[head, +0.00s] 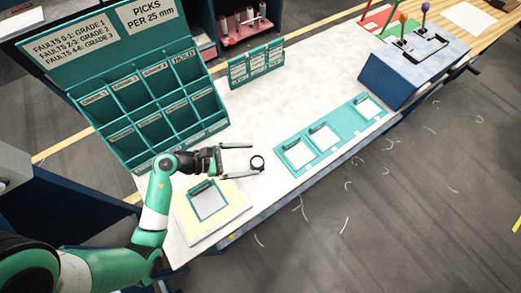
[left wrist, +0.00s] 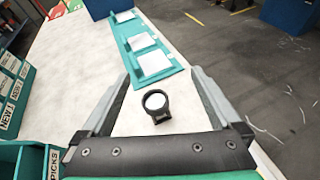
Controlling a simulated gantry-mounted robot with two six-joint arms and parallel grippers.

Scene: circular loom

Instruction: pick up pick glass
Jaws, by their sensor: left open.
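The pick glass (head: 257,163) is a small black ring with a lens, on the white table in the head view. In the left wrist view the pick glass (left wrist: 156,101) appears between my two fingers, with a pale lens facing up. My left gripper (head: 246,159) is open, its fingers spread on either side of the pick glass. No contact between the fingers and the glass shows, and I cannot tell how high the fingers are above the table. My right gripper is not in view.
A green compartment rack (head: 150,110) stands at the left back. A cream board with a framed sample (head: 208,202) lies near my left arm. A teal strip with white squares (head: 323,135) lies along the front edge. A blue box with levers (head: 410,65) stands to the right.

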